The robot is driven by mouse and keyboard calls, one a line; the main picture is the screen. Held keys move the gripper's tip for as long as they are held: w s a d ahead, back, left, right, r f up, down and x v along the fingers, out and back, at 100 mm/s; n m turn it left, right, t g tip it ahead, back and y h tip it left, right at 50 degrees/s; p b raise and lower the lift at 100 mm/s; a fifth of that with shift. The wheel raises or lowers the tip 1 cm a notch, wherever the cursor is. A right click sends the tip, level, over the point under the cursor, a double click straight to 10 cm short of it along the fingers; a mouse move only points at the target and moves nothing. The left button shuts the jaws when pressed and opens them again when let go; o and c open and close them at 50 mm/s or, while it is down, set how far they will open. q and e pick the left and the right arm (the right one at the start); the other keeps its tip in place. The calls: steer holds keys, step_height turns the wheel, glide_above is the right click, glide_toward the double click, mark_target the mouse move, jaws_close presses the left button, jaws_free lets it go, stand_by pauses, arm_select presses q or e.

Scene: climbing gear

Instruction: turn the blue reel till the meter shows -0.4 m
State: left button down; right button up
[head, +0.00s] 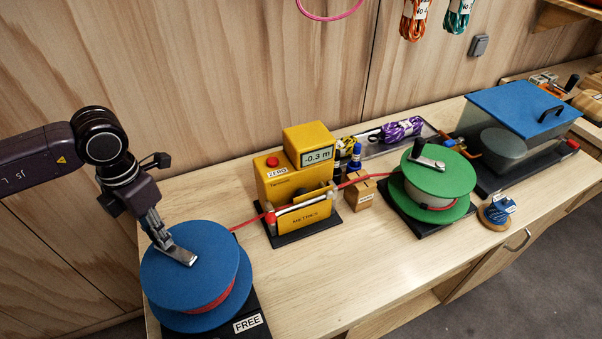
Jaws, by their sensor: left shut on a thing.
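The blue reel (203,269) lies flat on a black base marked FREE at the front left of the bench, with red cord wound under its top disc. My left gripper (162,238) reaches down over the reel's top and is shut on its crank handle, which the fingers mostly hide. A metal crank arm (181,256) shows beside the fingers. The yellow meter (309,145) reads -0.3 m on its small display. Red cord runs from the blue reel through the meter to the green reel (438,178). My right gripper is not in view.
The meter has a red button (272,162) by a ZERO label. A small wooden block (360,195) stands beside the cord. A blue-lidded clear box (523,108) is at the back right, with a small blue spool (497,212) near the front edge. The bench front is mostly clear.

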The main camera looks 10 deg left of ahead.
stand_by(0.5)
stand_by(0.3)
arm_select(q)
steer(key=shift+s+a+f+b, duration=0.1)
steer(key=shift+s+b, duration=0.05)
steer(key=shift+s, duration=0.25)
steer(key=shift+s+a+f+b, duration=0.1)
steer(key=shift+s+b, duration=0.05)
steer(key=shift+s, duration=0.25)
steer(key=shift+s+r, duration=0.15)
steer(key=shift+s, duration=0.6)
stand_by(0.4)
